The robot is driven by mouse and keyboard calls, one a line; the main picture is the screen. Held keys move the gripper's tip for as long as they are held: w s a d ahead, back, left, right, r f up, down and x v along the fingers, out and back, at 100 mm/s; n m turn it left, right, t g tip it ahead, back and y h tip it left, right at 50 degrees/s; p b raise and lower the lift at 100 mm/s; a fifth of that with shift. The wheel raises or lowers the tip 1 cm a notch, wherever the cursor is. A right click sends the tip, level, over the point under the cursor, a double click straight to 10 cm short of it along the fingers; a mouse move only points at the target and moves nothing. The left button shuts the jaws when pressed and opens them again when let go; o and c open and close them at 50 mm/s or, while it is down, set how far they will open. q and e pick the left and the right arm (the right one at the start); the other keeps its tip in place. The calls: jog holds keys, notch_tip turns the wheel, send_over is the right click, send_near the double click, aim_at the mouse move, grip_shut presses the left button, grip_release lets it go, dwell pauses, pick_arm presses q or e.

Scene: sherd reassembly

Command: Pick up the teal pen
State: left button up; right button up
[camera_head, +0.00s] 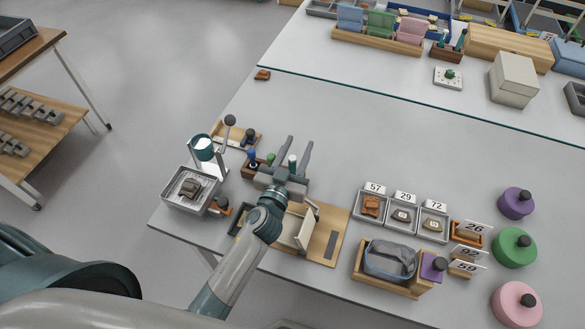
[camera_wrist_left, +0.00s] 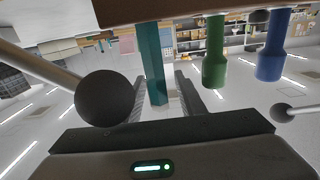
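The teal pen (camera_wrist_left: 152,65) stands in a wooden holder (camera_wrist_left: 190,8) and shows between the two fingers of my left gripper in the wrist view, which sees the scene upside down. In the head view its pale top (camera_head: 292,160) shows between the fingers too. My left gripper (camera_head: 299,141) is open, with a finger on each side of the pen. I cannot tell whether either finger touches it. A green-handled tool (camera_wrist_left: 215,50) and a blue-handled tool (camera_wrist_left: 272,45) stand beside the pen. My right gripper is not in view.
A lamp-like stand with a dark ball knob (camera_head: 230,120) and a grey tray (camera_head: 187,200) holding a sherd are left of the gripper. A wooden board (camera_head: 333,225) lies under my left arm. Small numbered trays (camera_head: 402,217) stand to the right. Table beyond the fingers is clear.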

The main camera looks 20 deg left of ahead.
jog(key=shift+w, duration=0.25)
pick_arm(q)
grip_shut()
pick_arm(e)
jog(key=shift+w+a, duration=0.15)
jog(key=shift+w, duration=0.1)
